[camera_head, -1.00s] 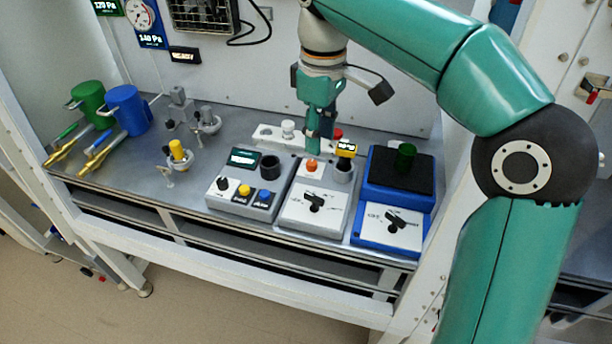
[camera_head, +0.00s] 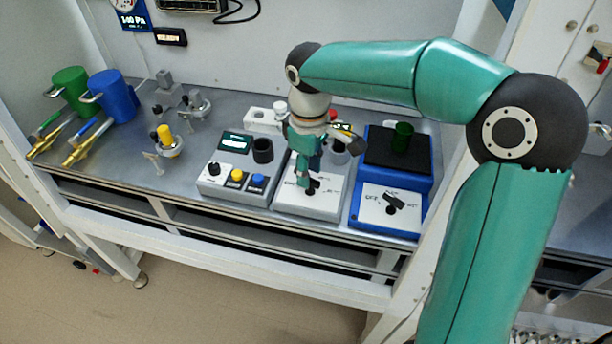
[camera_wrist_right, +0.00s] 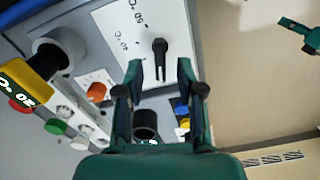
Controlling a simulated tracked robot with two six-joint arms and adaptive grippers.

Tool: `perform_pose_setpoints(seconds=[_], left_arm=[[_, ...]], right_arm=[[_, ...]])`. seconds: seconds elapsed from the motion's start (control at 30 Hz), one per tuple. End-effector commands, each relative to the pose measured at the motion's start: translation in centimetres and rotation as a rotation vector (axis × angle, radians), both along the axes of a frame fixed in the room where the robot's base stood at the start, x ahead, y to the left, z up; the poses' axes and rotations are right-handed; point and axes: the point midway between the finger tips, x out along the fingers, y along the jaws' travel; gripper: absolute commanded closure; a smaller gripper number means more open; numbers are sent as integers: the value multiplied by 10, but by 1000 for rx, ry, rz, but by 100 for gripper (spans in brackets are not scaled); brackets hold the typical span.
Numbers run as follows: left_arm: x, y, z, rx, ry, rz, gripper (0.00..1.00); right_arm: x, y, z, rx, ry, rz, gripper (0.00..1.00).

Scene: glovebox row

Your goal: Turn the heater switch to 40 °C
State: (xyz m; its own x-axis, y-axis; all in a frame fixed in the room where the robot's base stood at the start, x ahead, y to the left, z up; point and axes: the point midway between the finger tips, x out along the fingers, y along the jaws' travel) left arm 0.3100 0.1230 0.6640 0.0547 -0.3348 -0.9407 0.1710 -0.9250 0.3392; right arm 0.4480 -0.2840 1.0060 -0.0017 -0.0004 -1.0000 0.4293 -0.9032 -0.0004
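The heater (camera_head: 296,204) is the middle grey box with a white top plate on the bench. In the head view the knob (camera_head: 314,186) is partly hidden by my right gripper (camera_head: 304,178), which points down over the plate.
A blue unit (camera_head: 368,224) with a similar knob stands right of the heater. A grey button box (camera_head: 209,190) stands left. A yellow 20 °C tag (camera_wrist_right: 28,82) and dark cup (camera_wrist_right: 50,55) sit behind the knob. Blue and green jugs stand far left.

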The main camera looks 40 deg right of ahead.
Motion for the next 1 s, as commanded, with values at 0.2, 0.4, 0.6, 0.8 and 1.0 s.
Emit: perform_pose_setpoints(seconds=[0.2, 0.4, 0.6, 0.8, 1.0], left_arm=[[0, 0, 0, 0, 0, 0, 60], [0, 0, 0, 0, 0, 0, 60], [0, 0, 0, 0, 0, 0, 60], [0, 0, 0, 0, 0, 0, 60], [0, 0, -1, 0, 0, 0, 60]], right_arm=[[0, 0, -16, 0, 0, 0, 62], [0, 0, -18, 1, -2, -1, 62], [0, 0, -18, 0, -1, -1, 79], [0, 0, -18, 0, -1, -1, 100], [0, 3, -18, 4, -1, -4, 100]])
